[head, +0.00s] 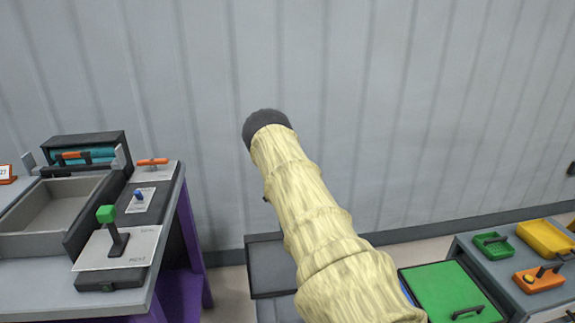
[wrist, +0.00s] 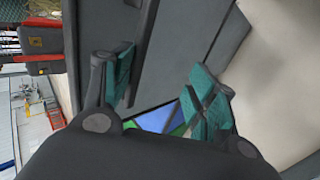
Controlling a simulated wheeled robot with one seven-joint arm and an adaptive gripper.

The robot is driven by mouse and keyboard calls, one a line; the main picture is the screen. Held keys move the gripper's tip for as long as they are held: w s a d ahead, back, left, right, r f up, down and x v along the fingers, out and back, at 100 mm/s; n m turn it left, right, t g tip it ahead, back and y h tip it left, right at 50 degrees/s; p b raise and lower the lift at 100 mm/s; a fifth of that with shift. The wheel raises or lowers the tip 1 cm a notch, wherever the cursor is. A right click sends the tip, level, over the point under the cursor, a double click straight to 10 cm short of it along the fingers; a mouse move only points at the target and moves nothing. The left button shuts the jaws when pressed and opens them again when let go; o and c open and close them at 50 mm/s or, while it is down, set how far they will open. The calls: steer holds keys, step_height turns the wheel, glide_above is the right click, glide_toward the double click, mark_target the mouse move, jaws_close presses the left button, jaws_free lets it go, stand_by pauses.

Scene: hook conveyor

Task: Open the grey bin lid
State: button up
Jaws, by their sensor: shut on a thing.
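The grey bin lid (head: 268,262) shows in the head view as a dark grey panel low in the middle, partly hidden behind my sleeved arm. In the wrist view a grey panel of the lid (wrist: 178,45) runs between and beyond the teal finger pads. My gripper (wrist: 160,78) is shut on the lid, though the exact contact is hard to see. In the head view my gripper is hidden by the arm. How far the lid is raised cannot be told.
A green lid with a black handle (head: 448,290) lies to the right of my arm. A grey table (head: 475,262) with green, yellow and orange items is at far right. A bench with a lever (head: 115,235) stands at left. A ribbed wall closes the back.

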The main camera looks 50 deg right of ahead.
steer(key=shift+s+f, duration=0.1)
steer(key=shift+f, duration=0.1)
steer(key=shift+c, duration=0.3)
steer(key=shift+w+d+r, duration=0.25)
steer(key=shift+r, duration=0.05)
steer(key=shift+c, duration=0.5)
steer(key=v, duration=1.1)
steer(key=shift+r, duration=0.25)
steer(key=shift+w+r, duration=0.1)
